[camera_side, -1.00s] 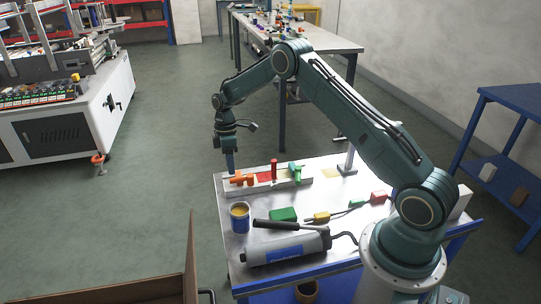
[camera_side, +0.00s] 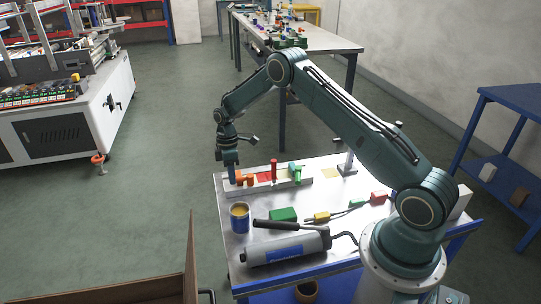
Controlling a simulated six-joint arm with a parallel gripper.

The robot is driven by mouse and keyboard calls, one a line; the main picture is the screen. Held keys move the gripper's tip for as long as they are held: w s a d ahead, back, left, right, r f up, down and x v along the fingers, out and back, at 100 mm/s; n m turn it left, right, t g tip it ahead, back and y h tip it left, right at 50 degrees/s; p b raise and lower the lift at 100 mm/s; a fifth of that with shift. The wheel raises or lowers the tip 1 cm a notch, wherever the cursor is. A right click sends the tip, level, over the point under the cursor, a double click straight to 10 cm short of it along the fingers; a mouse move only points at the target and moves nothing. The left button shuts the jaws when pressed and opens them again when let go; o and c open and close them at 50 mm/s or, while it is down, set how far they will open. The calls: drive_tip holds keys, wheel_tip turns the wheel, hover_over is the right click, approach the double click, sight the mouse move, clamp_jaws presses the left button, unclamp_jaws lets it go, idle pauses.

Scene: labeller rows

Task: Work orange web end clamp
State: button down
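The orange web end clamp (camera_side: 249,181) sits at the left end of a pale bar (camera_side: 263,187) on the metal table. It shows as short orange pieces standing side by side. My gripper (camera_side: 232,178) points down at the clamp's left side, with its blue fingers close against it. I cannot tell whether they touch it or how far apart they are. A red upright piece (camera_side: 274,169) and a green clamp (camera_side: 297,174) stand farther right on the same bar.
A blue can (camera_side: 240,224), a grey cylinder with a black handle (camera_side: 285,250), a green block (camera_side: 284,214), a yellow block (camera_side: 321,217) and a red block (camera_side: 379,197) occupy the front of the table (camera_side: 350,240). A post (camera_side: 348,162) stands behind right.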

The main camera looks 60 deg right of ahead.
drive_tip(key=shift+s+a, duration=0.1)
idle(0.3)
drive_tip(key=shift+s+a+n+h, duration=0.15)
drive_tip(key=shift+s+a+n, duration=0.15)
drive_tip(key=shift+n, duration=0.55)
drive_tip(key=shift+s+a+n+h, duration=0.2)
drive_tip(key=shift+s+n, duration=0.1)
drive_tip(key=shift+n, duration=0.55)
drive_tip(key=s+n, duration=0.1)
drive_tip(key=n, duration=0.2)
drive_tip(key=shift+s+a+g+h, duration=0.25)
drive_tip(key=shift+s+a+g, duration=0.05)
drive_tip(key=shift+s+a, duration=0.1)
drive_tip(key=s+n, duration=0.1)
drive_tip(key=n, duration=0.1)
drive_tip(key=s+n, duration=0.1)
drive_tip(key=n, duration=0.1)
drive_tip(key=shift+a+h, duration=0.1)
drive_tip(key=shift+h, duration=0.2)
drive_tip(key=shift+s+d+n+h, duration=0.15)
drive_tip(key=shift+s+n, duration=0.3)
drive_tip(key=shift+n, duration=0.45)
drive_tip(key=shift+s+d+n+h, duration=0.15)
drive_tip(key=shift+s+n, duration=0.25)
drive_tip(key=shift+n, duration=0.5)
drive_tip(key=c, duration=1.3)
unclamp_jaws()
drive_tip(key=shift+c, duration=0.2)
